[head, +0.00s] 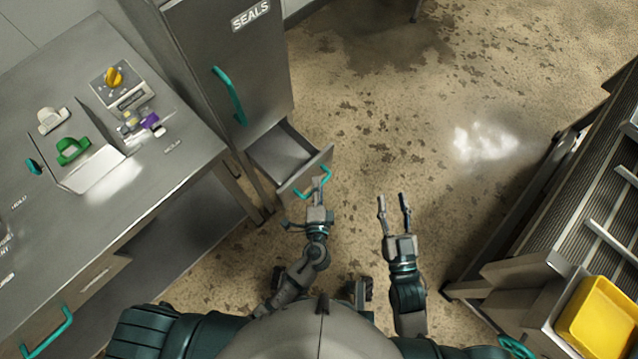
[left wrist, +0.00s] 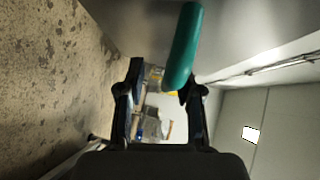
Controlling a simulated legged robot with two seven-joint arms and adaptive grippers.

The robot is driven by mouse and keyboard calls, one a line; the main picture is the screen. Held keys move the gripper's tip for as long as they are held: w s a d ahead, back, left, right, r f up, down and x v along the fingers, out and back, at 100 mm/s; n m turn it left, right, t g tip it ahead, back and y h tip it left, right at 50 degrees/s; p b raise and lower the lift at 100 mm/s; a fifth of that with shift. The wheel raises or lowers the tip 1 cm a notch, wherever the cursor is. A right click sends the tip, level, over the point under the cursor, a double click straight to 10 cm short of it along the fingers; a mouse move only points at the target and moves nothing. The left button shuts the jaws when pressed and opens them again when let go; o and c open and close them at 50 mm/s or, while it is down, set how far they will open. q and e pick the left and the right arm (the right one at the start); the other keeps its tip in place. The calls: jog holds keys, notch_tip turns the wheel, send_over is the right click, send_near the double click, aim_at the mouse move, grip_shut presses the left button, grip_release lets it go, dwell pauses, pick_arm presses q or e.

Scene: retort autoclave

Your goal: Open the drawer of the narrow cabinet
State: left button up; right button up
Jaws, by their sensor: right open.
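The narrow cabinet (head: 205,60), a tall grey unit labelled SEALS, stands left of centre in the head view. Its low drawer (head: 279,155) is pulled part way out, and its empty-looking inside shows. A teal handle (head: 313,184) is on the drawer front. My left gripper (head: 318,187) is at this handle. In the left wrist view a teal bar (left wrist: 184,45) lies by the right-hand fingertip, and the fingers (left wrist: 163,85) stand apart with a gap on the other side. Whether they touch the bar is unclear. My right gripper (head: 394,203) is open and empty, right of the drawer.
The cabinet door above has a teal handle (head: 229,95). A steel bench (head: 60,200) with small fixtures stands at left. A conveyor-like rack (head: 570,180) and a yellow bin (head: 603,318) are at right. The stained floor (head: 400,130) between is clear.

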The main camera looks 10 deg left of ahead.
pick_arm(q)
jog(key=shift+r, duration=0.25)
jog(key=a+f+v, duration=0.1)
jog(key=v, duration=0.6)
jog(key=shift+s+d+r, duration=0.15)
jog(key=shift+d+r, duration=0.25)
